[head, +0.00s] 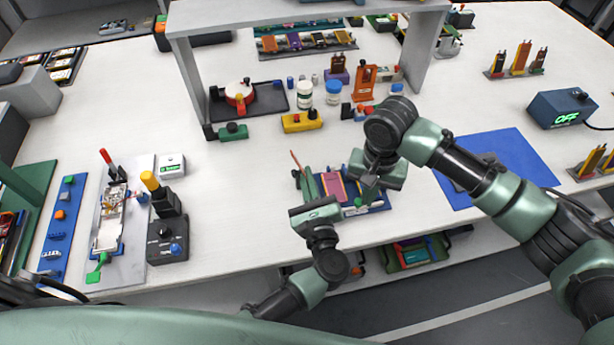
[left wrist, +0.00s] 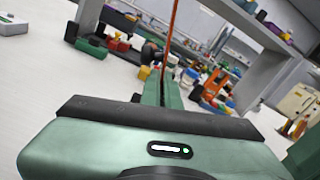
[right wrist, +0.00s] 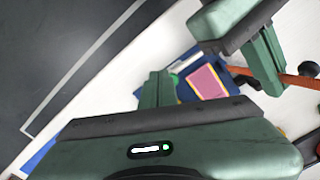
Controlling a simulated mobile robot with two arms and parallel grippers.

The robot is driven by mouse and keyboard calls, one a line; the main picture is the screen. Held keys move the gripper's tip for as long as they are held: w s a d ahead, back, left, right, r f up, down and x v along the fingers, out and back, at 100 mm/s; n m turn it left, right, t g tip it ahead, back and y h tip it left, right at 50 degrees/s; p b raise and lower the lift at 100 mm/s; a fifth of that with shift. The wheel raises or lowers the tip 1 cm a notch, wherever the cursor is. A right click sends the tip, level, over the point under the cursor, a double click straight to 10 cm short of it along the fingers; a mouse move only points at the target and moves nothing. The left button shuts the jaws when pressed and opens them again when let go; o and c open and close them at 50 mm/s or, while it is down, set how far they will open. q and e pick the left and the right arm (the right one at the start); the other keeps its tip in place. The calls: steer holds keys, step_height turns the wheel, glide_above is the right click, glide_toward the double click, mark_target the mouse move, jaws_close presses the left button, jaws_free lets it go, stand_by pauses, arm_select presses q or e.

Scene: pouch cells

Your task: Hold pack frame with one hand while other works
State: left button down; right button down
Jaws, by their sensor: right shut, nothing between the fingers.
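The pack frame (head: 383,205) looks like a low dark-blue tray at the table's front edge, with a pink flat cell (head: 334,186) in it. The right wrist view also shows the pink cell (right wrist: 206,82). My left gripper (head: 307,182) is at the tray's left side. Its fingers are close together around a thin orange rod (left wrist: 172,35), which sticks out past them; the exact contact is hidden. My right gripper (head: 364,194) is over the tray's right part, its fingers shut with nothing between them. My arms hide part of the tray.
A blue mat (head: 515,165) lies to the right. A grey shelf (head: 190,85) stands behind, with a yellow block (head: 302,122) and small jars near it. A black control box (head: 167,240) stands left. Bare white table lies between that box and the tray.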

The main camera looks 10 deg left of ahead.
mark_target(359, 202)
steer(key=shift+f, duration=3.35)
steer(key=shift+w, duration=0.1)
steer(key=shift+w+a, duration=0.35)
steer(key=shift+w, duration=0.4)
steer(key=shift+w+a, duration=0.3)
steer(key=shift+w, duration=0.4)
step_height(359, 202, up, 6)
steer(key=s, duration=0.1)
steer(key=shift+s+d, duration=0.25)
steer(key=shift+d, duration=0.1)
arm_select(q)
steer(key=c, duration=1.6)
jaws_free()
